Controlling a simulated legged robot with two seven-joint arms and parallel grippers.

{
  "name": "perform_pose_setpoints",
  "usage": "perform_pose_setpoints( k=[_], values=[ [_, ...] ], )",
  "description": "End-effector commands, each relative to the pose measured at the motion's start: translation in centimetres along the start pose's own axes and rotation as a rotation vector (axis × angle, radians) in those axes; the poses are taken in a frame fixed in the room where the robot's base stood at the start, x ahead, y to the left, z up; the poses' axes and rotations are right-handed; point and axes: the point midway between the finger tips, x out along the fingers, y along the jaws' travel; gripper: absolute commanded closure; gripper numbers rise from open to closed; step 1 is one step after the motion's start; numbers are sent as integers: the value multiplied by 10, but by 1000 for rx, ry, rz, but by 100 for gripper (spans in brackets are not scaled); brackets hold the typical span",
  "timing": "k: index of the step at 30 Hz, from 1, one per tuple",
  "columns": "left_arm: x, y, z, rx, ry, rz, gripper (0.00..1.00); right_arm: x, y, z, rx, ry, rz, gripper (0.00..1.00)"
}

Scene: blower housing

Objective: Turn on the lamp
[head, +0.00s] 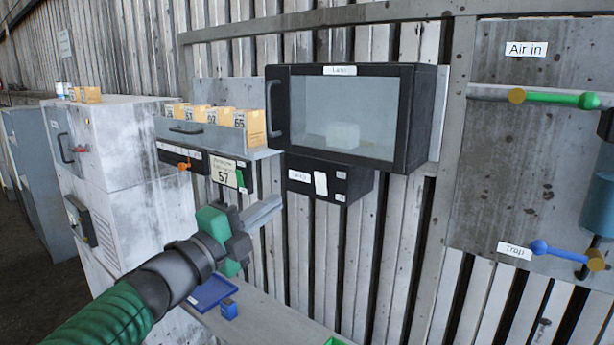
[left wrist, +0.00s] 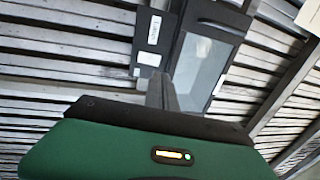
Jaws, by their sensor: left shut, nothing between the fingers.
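A small black box (head: 353,188) with a label and a white rocker-like plate (head: 320,183) is fixed to the slatted wall, below a black glass-fronted cabinet (head: 418,120). The label is too small to read surely; it may name the lamp. My left gripper (head: 278,203) is shut and empty, its fingers pointing right, a little below and left of the small box in the head view. In the left wrist view the shut fingers (left wrist: 160,93) point toward the small box (left wrist: 140,46), with its white plate (left wrist: 149,59) just beyond them. My right gripper is out of view.
A blue tray (head: 212,291) lies on the bench below. At right, a panel holds a green handle (head: 560,99) and a blue handle (head: 560,252).

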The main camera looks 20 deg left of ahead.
Motion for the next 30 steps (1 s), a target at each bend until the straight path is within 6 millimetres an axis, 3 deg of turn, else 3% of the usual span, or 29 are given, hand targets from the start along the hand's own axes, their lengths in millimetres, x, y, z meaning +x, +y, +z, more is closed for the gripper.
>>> perform_pose_setpoints(
  k=[9, 15, 20, 30],
  values=[
    [72, -5, -1, -4, 4, 1, 100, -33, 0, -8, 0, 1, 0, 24],
    [104, -4, -1, -3, 1, 0, 100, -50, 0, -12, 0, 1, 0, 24],
    [114, -2, -1, -2, 1, -1, 100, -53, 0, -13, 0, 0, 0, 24],
    [115, -3, -1, -1, 0, 3, 100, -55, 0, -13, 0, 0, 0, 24]
  ],
)
